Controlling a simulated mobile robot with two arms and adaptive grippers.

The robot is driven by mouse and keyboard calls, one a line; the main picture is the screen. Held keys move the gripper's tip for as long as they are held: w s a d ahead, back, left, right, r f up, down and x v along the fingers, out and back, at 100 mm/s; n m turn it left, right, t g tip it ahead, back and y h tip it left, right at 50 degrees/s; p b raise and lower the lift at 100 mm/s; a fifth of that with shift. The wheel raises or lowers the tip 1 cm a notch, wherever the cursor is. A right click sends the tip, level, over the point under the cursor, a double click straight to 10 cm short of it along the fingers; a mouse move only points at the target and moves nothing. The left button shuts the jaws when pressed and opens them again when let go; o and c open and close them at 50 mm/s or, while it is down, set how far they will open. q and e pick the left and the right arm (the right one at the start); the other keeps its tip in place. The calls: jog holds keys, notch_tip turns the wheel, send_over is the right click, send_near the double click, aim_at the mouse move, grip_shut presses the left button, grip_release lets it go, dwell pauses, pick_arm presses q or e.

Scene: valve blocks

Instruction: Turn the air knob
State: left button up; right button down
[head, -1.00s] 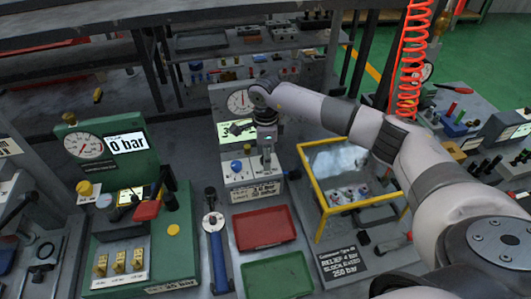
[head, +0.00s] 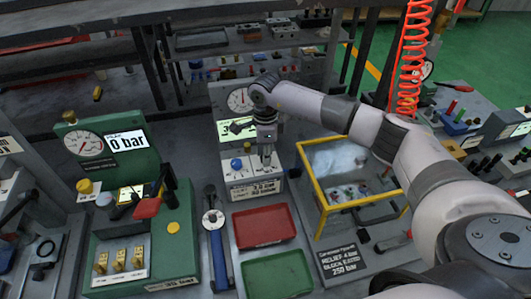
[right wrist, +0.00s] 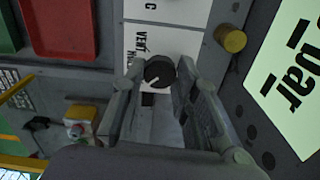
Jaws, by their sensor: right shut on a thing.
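A grey panel box with a white top (head: 244,178) stands in the middle of the bench in the head view, with a blue knob (head: 236,164) on its left side. My right gripper (head: 266,163) points down at the box, right of the blue knob. In the right wrist view a round black knob with a white pointer line (right wrist: 158,72) sits between the fingertips of my right gripper (right wrist: 166,80). The gripper is shut on this black knob. White labels lie beside it, partly hidden by the fingers. My left gripper is not in view.
A red tray (head: 264,227) and a green tray (head: 275,273) lie in front. A yellow-framed clear guard (head: 322,190) stands close on the right. A green test stand (head: 112,170) is at left.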

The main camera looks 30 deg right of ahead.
jog(key=shift+m, duration=0.3)
jog(key=m+b, duration=0.2)
jog(key=m, duration=0.1)
jog(key=shift+m+b, duration=0.65)
jog(key=shift+m, duration=1.85)
jog(key=shift+r, duration=0.1)
jog(key=shift+d, duration=0.1)
jog(key=c, duration=1.2)
grip_release()
jog(key=shift+c, duration=0.2)
